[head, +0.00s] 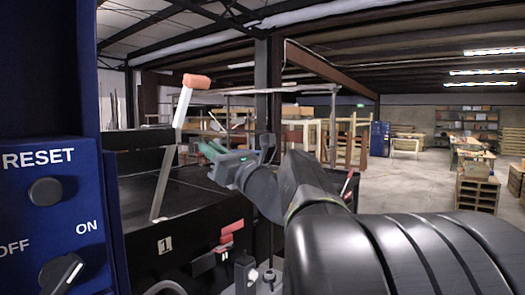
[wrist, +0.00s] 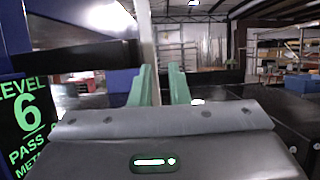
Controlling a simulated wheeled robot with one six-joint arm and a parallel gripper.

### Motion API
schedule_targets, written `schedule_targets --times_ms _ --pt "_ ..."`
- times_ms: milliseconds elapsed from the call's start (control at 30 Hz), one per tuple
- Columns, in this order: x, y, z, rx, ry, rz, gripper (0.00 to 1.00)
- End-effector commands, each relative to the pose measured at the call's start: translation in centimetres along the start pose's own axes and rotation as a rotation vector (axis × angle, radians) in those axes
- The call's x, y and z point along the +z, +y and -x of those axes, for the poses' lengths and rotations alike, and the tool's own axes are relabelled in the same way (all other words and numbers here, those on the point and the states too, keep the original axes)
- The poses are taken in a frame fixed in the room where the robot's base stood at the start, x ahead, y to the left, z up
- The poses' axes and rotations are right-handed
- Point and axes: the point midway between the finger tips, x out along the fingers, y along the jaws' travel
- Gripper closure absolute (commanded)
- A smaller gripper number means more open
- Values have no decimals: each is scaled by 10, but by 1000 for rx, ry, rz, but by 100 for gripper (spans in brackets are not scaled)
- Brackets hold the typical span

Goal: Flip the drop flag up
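The drop flag appears to be the pale arm (head: 182,108) with an orange end piece (head: 197,81) at the upper left of the head view. It stands raised and slightly tilted above a thin grey post (head: 162,185). My gripper (head: 207,149) is to the right of the post, its green fingers pointing toward it, with a visible gap in the picture. In the wrist view the two green fingers (wrist: 161,85) are apart, with nothing clearly held.
A blue control panel (head: 45,120) with a RESET button (head: 45,191) and an ON/OFF knob (head: 61,273) stands close at left. A dark conveyor bed (head: 195,190) lies below my gripper. A green-lettered display (wrist: 25,120) is at left in the wrist view.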

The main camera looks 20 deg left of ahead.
Motion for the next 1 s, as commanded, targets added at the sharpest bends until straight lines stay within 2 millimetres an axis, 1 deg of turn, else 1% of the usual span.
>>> schedule_targets --times_ms 33,167,200,267,300,333,567,667,767,867,1000 --pt "0 0 0 0 0 0 75" --pt "0 0 0 0 0 0 49" --pt "0 0 0 0 0 0 41" --pt "0 0 0 0 0 0 29" --pt "0 0 0 0 0 0 22" --pt "0 0 0 0 0 0 20" --pt "0 0 0 0 0 0 20" --pt "0 0 3 -1 0 1 20" --pt "-1 0 13 -1 -1 2 20" --pt "-2 0 30 -3 -1 2 20" --pt "-3 -1 58 -4 0 4 20"
